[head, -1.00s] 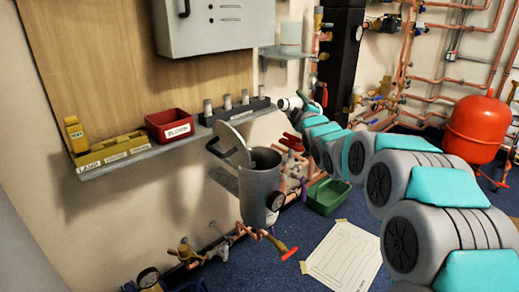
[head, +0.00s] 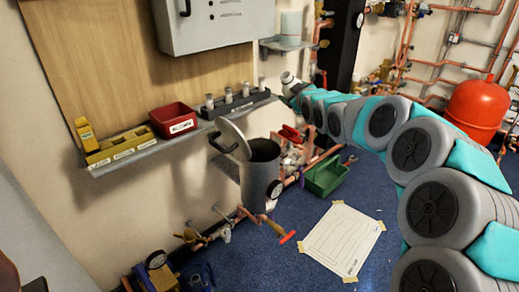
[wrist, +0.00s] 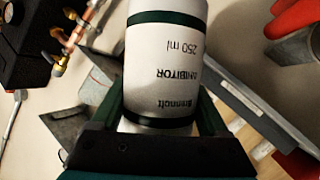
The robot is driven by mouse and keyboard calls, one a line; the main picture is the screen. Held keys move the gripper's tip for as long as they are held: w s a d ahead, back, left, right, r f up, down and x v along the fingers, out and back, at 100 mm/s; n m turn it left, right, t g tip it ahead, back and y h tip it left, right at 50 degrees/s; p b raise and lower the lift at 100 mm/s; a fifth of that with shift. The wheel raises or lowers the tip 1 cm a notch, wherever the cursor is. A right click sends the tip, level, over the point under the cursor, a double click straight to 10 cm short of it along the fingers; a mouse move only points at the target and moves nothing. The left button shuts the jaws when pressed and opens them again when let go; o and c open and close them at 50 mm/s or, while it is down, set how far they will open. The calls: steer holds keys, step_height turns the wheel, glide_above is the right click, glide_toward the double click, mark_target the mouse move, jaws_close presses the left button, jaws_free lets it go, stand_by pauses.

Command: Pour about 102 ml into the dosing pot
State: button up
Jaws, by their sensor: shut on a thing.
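The dosing pot (head: 258,182) is a grey upright cylinder in the middle of the head view. Its round lid (head: 235,139) is swung up to the left and its dark mouth (head: 263,150) is open. My gripper (wrist: 160,118) is shut around a white bottle with dark green bands, marked "INHIBITOR" and "250 ml". The bottle (wrist: 165,55) fills the middle of the wrist view. In the head view the white bottle (head: 289,78) shows small at the end of my arm, above and to the right of the pot. The bottle's mouth and liquid level cannot be made out.
A wall shelf (head: 145,153) left of the pot bears yellow bins (head: 118,147), a red bin (head: 173,120) and a dark rack (head: 238,105). A green crate (head: 325,177) and a paper sheet (head: 343,238) lie on the blue floor. Copper pipes run beside the pot.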

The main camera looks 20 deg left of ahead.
steer(key=shift+s+a+r, duration=0.1)
steer(key=shift+a+r, duration=0.05)
steer(key=shift+r, duration=0.05)
steer(key=shift+m, duration=0.3)
steer(key=shift+f, duration=0.1)
steer(key=shift+s+a+r+g, duration=0.1)
steer(key=shift+s+r+g, duration=0.05)
steer(key=shift+r+g, duration=0.15)
steer(key=shift+m, duration=0.3)
steer(key=shift+s+f, duration=0.1)
steer(key=shift+f, duration=0.1)
steer(key=shift+a+r+m+g, duration=0.1)
steer(key=shift+r+m+g, duration=0.15)
steer(key=shift+m+g, duration=0.05)
steer(key=shift+s+a+f+m+g+y, duration=0.2)
steer(key=shift+f+m+g, duration=0.1)
steer(key=shift+m+g, duration=0.15)
steer(key=shift+s+a+f+m+g+y, duration=0.1)
steer(key=shift+a+f+m+g, duration=0.15)
steer(key=shift+m+g, duration=0.2)
steer(key=shift+m+b, duration=0.3)
